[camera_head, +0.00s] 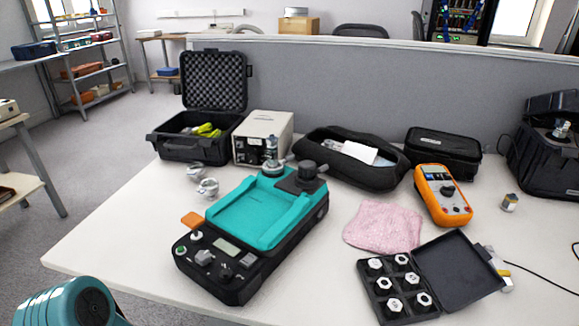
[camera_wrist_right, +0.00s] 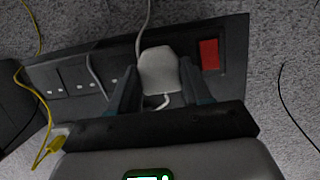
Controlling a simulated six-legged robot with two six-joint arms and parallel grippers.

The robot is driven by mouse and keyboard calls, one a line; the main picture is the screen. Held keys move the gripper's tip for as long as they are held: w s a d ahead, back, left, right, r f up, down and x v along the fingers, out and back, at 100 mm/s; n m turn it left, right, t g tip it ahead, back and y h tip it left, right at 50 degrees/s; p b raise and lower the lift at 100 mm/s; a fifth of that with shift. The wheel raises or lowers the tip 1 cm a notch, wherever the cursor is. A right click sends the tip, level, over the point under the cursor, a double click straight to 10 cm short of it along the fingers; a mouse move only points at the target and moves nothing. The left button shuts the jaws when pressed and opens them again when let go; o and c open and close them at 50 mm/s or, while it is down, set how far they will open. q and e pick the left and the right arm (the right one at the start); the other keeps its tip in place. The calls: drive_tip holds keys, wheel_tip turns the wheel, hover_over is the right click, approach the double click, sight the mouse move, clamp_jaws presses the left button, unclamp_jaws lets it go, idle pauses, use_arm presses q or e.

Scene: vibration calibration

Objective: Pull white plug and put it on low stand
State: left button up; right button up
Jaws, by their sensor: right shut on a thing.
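In the right wrist view, my right gripper (camera_wrist_right: 158,68) is shut on the white plug (camera_wrist_right: 160,73), with one dark finger on each side. The plug is in front of the dark socket panel (camera_wrist_right: 75,75). A white cord runs up from behind the plug, and a short white loop shows below it. I cannot tell whether the plug is seated in a socket. My left gripper is outside both views; only a teal link of my own arm shows at the lower left of the head view. I cannot pick out a low stand in either view.
A red switch (camera_wrist_right: 209,54) is right of the plug. A yellow cable (camera_wrist_right: 45,120) hangs at left. In the head view, the white table (camera_head: 110,225) carries a teal-and-black device (camera_head: 258,212), orange multimeter (camera_head: 442,195), pink cloth (camera_head: 385,228) and open black case (camera_head: 455,275).

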drive_tip(key=shift+d+r, duration=0.1)
drive_tip(key=shift+r, duration=0.3)
